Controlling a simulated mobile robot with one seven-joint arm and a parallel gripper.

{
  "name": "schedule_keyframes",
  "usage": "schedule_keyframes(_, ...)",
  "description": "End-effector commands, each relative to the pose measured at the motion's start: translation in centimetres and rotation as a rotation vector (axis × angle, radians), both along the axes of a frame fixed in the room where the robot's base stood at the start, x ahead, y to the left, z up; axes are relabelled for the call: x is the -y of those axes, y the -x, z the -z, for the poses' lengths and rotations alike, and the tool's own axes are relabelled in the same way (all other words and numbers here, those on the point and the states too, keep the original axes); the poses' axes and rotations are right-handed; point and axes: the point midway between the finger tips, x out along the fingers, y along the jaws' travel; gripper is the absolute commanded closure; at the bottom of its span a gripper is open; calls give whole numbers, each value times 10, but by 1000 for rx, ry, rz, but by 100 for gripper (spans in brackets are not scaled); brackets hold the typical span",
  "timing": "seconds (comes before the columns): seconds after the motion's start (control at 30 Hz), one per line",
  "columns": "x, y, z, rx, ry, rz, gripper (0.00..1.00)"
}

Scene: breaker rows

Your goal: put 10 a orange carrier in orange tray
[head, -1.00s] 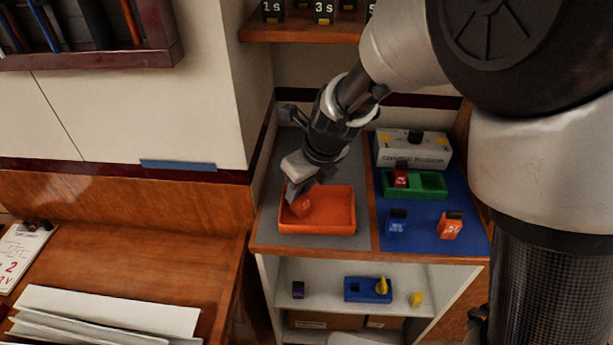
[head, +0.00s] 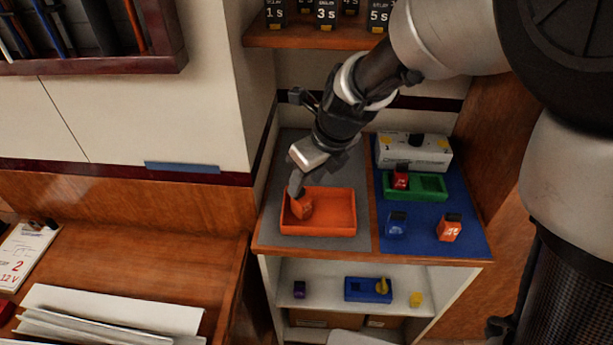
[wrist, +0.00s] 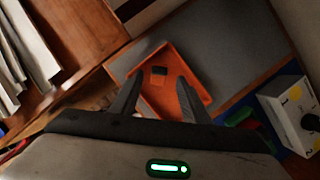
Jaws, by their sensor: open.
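The orange tray (head: 335,229) stands on the grey mat on top of the cabinet. An orange carrier (head: 302,206) sits inside it at the left side; it also shows in the wrist view with a dark top (wrist: 159,71). My gripper (head: 296,188) is just above the tray's left end, close over the carrier. In the wrist view its fingers (wrist: 158,92) are apart, with the carrier beyond them and nothing held between them. A second orange carrier (head: 449,229) stands on the blue mat at the right. I cannot read the ratings clearly.
A green tray (head: 431,187) with a red carrier (head: 400,178) stands on the blue mat. A blue carrier (head: 396,226) stands in front of it. A white box (head: 430,155) stands behind. Shelves lie above and below.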

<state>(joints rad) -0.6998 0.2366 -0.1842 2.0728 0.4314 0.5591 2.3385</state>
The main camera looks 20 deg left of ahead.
Motion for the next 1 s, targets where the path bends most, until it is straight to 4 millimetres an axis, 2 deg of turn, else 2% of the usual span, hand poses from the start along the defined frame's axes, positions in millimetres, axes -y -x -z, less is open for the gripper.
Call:
schedule_keyframes(0.03, 3, 2, -16, 3, -3, 0, 58)
schedule_keyframes(0.1, 8, 4, -29, 3, -3, 0, 58)
schedule_keyframes(0.3, 18, 10, -55, 1, -2, 1, 58)
schedule_keyframes(0.57, 24, 12, -65, 4, 2, -8, 58)
schedule_keyframes(0.67, 35, 13, -73, 40, 14, -77, 58)
schedule_keyframes(0.77, 62, 16, -90, 121, 50, -235, 58)
schedule_keyframes(1.0, 147, 45, -132, 385, 256, -802, 58)
